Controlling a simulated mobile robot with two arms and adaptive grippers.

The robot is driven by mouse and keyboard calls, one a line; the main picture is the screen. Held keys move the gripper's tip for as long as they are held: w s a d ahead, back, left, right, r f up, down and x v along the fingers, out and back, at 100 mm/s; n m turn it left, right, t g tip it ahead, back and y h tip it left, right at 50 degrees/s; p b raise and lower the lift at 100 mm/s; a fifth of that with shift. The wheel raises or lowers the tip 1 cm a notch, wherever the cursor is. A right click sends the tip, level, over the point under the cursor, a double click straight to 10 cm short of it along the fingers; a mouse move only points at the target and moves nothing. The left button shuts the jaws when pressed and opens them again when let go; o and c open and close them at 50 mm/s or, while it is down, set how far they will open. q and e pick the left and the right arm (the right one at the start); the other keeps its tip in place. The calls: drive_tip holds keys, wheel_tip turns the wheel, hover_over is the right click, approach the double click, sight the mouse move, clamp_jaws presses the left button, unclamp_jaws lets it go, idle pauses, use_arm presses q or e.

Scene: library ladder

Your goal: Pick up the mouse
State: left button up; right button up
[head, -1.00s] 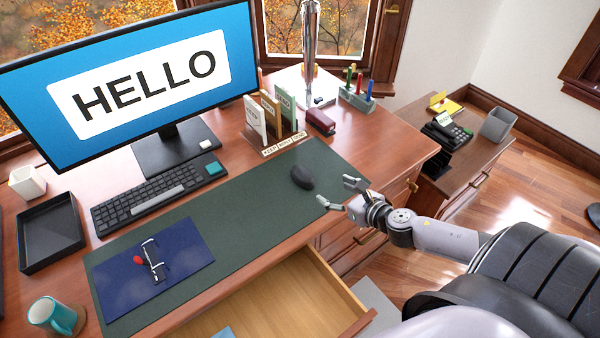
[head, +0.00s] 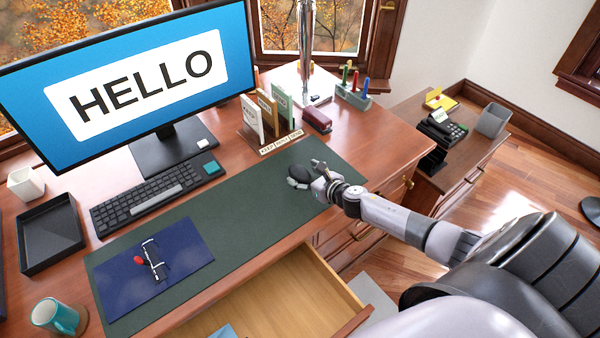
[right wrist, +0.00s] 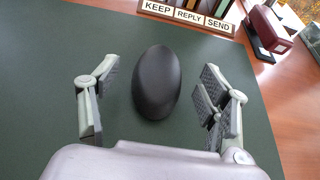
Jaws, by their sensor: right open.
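The black mouse (head: 299,173) lies on the green desk mat (head: 240,206), near its right end. My right gripper (head: 305,176) is open at the mouse, and its fingers hide part of it in the head view. In the right wrist view the mouse (right wrist: 157,83) lies between the two spread fingers of the gripper (right wrist: 159,102), with a gap on each side. Its far end reaches beyond the fingertips. My left gripper is not in view.
A keyboard (head: 146,199) and monitor (head: 125,85) stand to the left. A card holder marked KEEP, REPLY, SEND (head: 281,143) and a dark red stapler (head: 317,120) stand beyond the mat. An open drawer (head: 290,290) juts out in front. The mat around the mouse is clear.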

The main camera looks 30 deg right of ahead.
drive_tip(key=shift+x, duration=0.85)
drive_tip(key=shift+s, duration=0.1)
drive_tip(key=c, duration=1.3)
